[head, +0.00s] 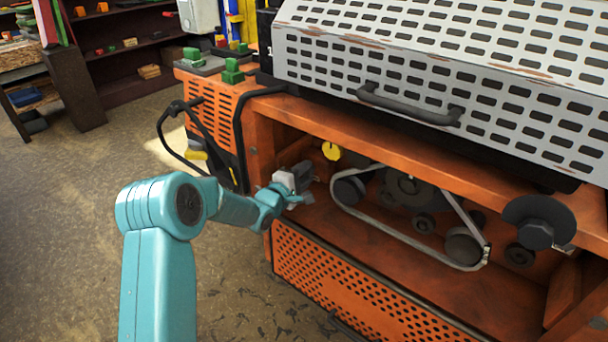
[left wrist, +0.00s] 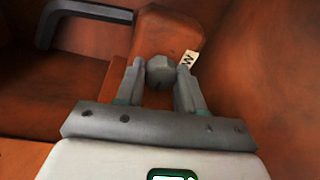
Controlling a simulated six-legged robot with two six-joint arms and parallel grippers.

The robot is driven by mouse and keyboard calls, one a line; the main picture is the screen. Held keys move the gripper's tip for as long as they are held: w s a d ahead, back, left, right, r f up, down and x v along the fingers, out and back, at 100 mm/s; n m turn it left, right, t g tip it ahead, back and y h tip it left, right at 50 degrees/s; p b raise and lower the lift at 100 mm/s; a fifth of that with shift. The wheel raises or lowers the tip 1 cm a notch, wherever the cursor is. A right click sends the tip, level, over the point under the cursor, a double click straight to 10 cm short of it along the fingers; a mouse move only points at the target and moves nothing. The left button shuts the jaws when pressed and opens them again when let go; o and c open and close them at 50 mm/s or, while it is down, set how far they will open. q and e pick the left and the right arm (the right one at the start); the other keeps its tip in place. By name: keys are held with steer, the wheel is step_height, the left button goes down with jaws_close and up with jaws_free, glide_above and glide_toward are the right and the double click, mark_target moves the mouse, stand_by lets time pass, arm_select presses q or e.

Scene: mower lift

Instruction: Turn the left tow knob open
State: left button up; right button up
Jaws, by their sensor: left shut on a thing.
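The tow knob (left wrist: 159,70), a small grey faceted knob, shows in the left wrist view between my fingertips, in front of an orange block. My left gripper (left wrist: 160,76) is shut on it, one finger on each side. In the head view my left arm reaches into the left end of the orange machine's open bay, and the gripper (head: 303,177) is there. The knob cannot be made out in that view. How far it is turned cannot be told. My right gripper is in neither view.
A small pale tag (left wrist: 189,60) sits beside the right finger. A yellow disc (head: 331,151) hangs right of the gripper. A belt (head: 405,240) runs around pulleys deeper in the bay. A perforated grey cover (head: 430,60) overhangs it. Open floor (head: 60,230) lies left.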

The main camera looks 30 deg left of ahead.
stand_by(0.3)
arm_select(q)
steer(key=o, duration=1)
steer(key=shift+o, duration=0.2)
steer(key=s+r, duration=0.1)
steer(key=s, duration=1.5)
steer(key=shift+s+d+r, duration=0.15)
steer(key=shift+d+r, duration=0.15)
